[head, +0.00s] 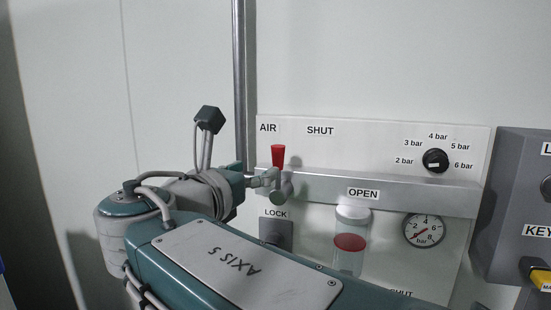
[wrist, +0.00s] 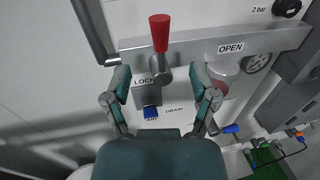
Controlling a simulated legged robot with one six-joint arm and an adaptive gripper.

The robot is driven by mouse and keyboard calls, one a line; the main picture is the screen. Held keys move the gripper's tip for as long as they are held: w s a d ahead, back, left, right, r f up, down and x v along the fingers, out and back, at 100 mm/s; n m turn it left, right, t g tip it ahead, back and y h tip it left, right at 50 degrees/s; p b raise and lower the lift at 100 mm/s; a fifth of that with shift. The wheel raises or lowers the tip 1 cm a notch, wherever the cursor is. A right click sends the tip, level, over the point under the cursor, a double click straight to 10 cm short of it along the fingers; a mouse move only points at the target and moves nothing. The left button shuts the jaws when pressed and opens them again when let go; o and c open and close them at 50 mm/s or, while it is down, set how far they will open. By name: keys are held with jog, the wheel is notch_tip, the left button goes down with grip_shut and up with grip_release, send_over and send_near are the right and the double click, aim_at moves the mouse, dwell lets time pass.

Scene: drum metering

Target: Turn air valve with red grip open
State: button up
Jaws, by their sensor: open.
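The air valve's red grip (head: 278,156) stands upright on its lever, under the AIR and SHUT labels, in the head view. The OPEN label is to its right on the grey rail. In the wrist view the red grip (wrist: 159,33) is at the top, with the grey valve body below it. My gripper (wrist: 160,74) is open, its two fingers spread to either side below the grip, with nothing held. In the head view my gripper (head: 270,182) is beside the lever's lower part, partly hidden by my wrist. I cannot tell whether it touches the valve.
The grey rail (head: 420,196) runs across the panel. A black pressure knob (head: 435,160), a gauge (head: 424,230) and a clear bowl with a red band (head: 350,242) are to the right. A vertical pipe (head: 240,80) rises behind my wrist. A grey box (head: 510,205) stands far right.

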aim_at(274, 160)
jog(key=x, duration=0.8)
jog(key=shift+w+f, duration=0.1)
jog(key=shift+w, duration=0.1)
jog(key=shift+c, duration=0.2)
jog(key=shift+s, duration=0.1)
grip_shut()
